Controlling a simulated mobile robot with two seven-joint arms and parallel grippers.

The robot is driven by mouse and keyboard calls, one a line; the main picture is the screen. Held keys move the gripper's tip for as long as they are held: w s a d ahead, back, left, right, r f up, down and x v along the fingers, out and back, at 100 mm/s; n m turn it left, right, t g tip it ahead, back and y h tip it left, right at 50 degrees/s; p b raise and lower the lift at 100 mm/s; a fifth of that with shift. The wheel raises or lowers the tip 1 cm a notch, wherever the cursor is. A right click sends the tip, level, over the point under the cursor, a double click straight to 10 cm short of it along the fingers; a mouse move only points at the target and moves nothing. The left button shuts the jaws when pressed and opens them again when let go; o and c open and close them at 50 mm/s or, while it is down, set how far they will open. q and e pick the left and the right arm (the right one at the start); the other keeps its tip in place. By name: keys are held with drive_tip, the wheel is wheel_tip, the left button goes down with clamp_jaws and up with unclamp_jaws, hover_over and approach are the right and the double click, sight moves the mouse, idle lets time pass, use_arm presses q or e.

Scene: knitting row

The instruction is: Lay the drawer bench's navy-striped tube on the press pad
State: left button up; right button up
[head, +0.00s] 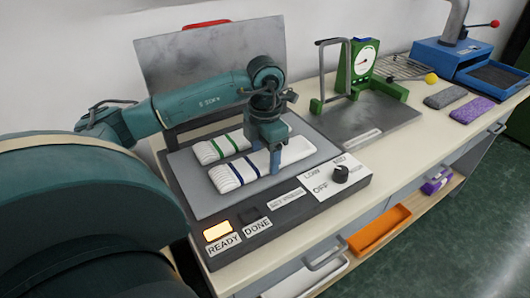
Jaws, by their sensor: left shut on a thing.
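The navy-striped tube (227,177), white and knitted with navy bands, lies along the near part of the grey press pad (204,206). My left gripper (274,163) reaches down over it from above and is shut on its middle, right of the bands. The gripper hides part of the tube. A white tube with green stripes (205,152) lies on the pad just behind it. My right gripper is not in view.
The press lid (210,60) stands open behind the pad. The front panel has a lit READY lamp (217,230) and a dial (341,174). To the right are a green gauge stand (360,62), grey and purple pieces (472,110), and a blue machine (450,55).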

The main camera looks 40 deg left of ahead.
sight(265, 158)
use_arm(q)
drive_tip(key=o, duration=0.9)
drive_tip(key=shift+f, duration=0.1)
drive_tip(key=shift+o, duration=0.2)
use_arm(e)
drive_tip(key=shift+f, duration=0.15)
use_arm(q)
drive_tip(key=shift+r, duration=0.35)
wheel_tip(265, 158, up, 12)
drive_tip(key=p, duration=0.1)
drive_tip(key=shift+f, duration=0.15)
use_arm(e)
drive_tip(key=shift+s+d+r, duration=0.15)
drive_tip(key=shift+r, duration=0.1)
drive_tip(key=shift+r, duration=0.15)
